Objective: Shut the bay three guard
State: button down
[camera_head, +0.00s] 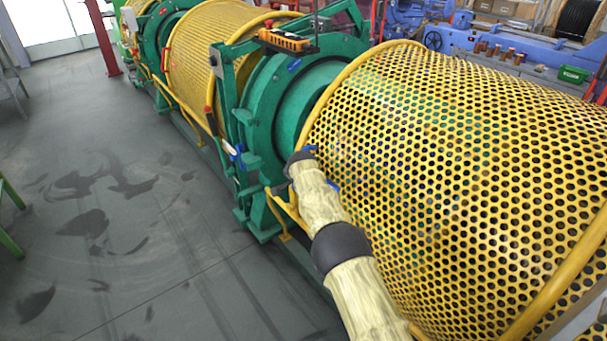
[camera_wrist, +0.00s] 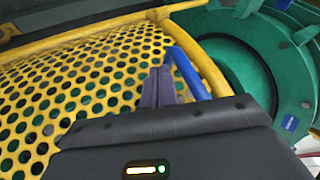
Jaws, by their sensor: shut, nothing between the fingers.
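A large yellow perforated guard (camera_head: 450,150) with a yellow tube rim curves over the near bay. No bay number is readable, so I cannot tell by label which bay it is. In the wrist view the guard's mesh (camera_wrist: 70,95) fills the left side. A blue handle bar (camera_wrist: 188,72) stands by the guard's rim. My gripper (camera_wrist: 160,88) is shut and empty, its fingertips close beside the blue bar; I cannot tell whether they touch. In the head view my arm reaches up to the guard's left edge, and the fingers are hidden behind the wrist. The guard's lower edge is mostly hidden.
A green ring frame (camera_head: 285,95) stands left of the guard and also shows in the wrist view (camera_wrist: 240,55). A further yellow guard (camera_head: 205,60) lies beyond. A yellow bracket (camera_head: 283,210) juts low by my arm. The grey floor (camera_head: 120,220) at left is open.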

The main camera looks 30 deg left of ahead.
jog(key=b+v, duration=0.1)
jog(key=v, duration=1.3)
jog(key=shift+d+r, duration=0.25)
jog(key=shift+d, duration=0.1)
jog(key=shift+w, duration=0.1)
